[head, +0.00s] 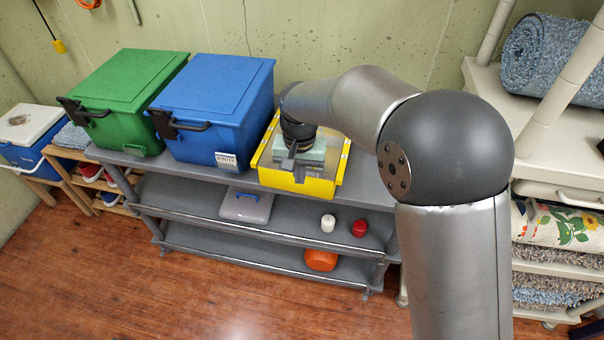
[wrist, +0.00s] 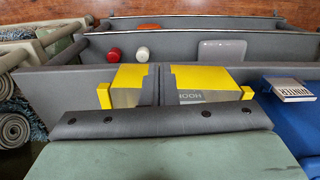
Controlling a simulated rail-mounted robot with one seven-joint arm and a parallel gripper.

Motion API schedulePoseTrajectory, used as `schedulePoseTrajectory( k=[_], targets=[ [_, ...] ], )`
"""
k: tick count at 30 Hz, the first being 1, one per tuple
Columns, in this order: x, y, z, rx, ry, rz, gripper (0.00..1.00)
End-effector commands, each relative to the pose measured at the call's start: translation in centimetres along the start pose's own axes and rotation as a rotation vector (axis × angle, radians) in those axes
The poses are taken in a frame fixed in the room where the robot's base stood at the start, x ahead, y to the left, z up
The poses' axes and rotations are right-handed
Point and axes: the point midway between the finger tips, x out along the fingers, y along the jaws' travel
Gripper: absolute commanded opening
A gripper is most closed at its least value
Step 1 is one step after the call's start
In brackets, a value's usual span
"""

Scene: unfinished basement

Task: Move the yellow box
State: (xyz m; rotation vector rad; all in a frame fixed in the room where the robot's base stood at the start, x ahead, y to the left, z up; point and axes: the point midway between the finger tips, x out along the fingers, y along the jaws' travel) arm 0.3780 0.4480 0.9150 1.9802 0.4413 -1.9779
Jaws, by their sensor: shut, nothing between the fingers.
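The yellow box (head: 325,188) sits on the top of the grey shelf unit (head: 365,190), right of the blue box. Its yellow rim also shows in the wrist view (wrist: 200,77), with a pale lettered area below it. My gripper (head: 299,174) is over the yellow box near its front wall. My gripper's hand hides much of the box's inside. In the wrist view the closed fingers (wrist: 157,88) show as a thin dark strip in front of the yellow rim. They hold nothing. I cannot tell whether they touch the box.
A blue lidded box (head: 220,105) stands close on the left, with a green lidded box (head: 120,95) beyond it. A white shelf (head: 482,82) with rolled rugs stands right. Red (head: 359,228) and white (head: 328,223) small items sit on the lower shelf.

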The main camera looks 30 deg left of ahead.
Motion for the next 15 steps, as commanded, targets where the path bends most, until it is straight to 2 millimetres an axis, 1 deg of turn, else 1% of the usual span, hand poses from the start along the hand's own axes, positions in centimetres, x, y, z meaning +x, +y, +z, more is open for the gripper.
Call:
schedulePoseTrajectory(
  k=[1, 12, 15],
  targets=[
    [0.9, 0.1, 0.1, 0.0, -0.004, 0.002, 0.0],
    [8.6, 0.1, 0.1, 0.0, -0.005, 0.002, 0.0],
    [8.3, 0.1, -1.7, 0.001, -0.001, 0.0, 0.0]
  ],
)
